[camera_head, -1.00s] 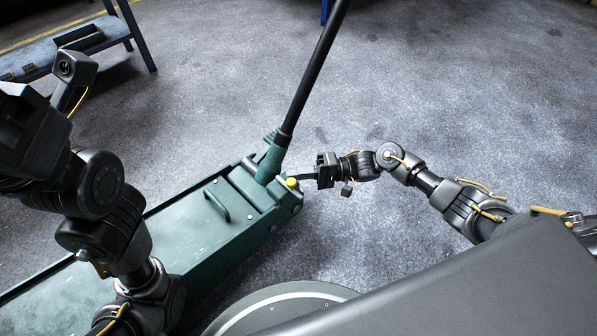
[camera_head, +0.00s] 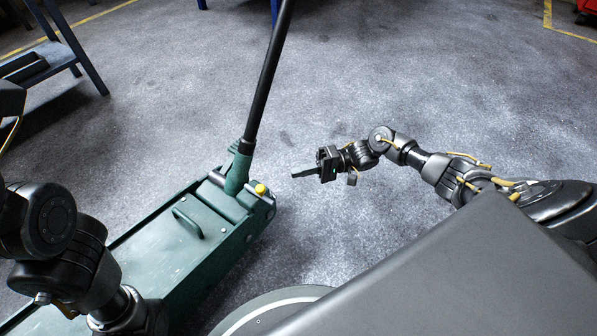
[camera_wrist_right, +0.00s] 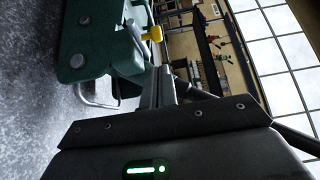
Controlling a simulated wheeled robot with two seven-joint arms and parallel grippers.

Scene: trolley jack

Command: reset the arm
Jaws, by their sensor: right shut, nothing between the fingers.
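The green trolley jack (camera_head: 165,262) lies on the floor at the lower left, its black handle (camera_head: 268,75) standing up and tilted to the right.
A blue workbench (camera_head: 45,55) stands at the upper left. Part of a red object (camera_head: 588,8) is at the upper right corner, near a yellow floor line (camera_head: 560,28). The grey floor right of the jack handle is clear.

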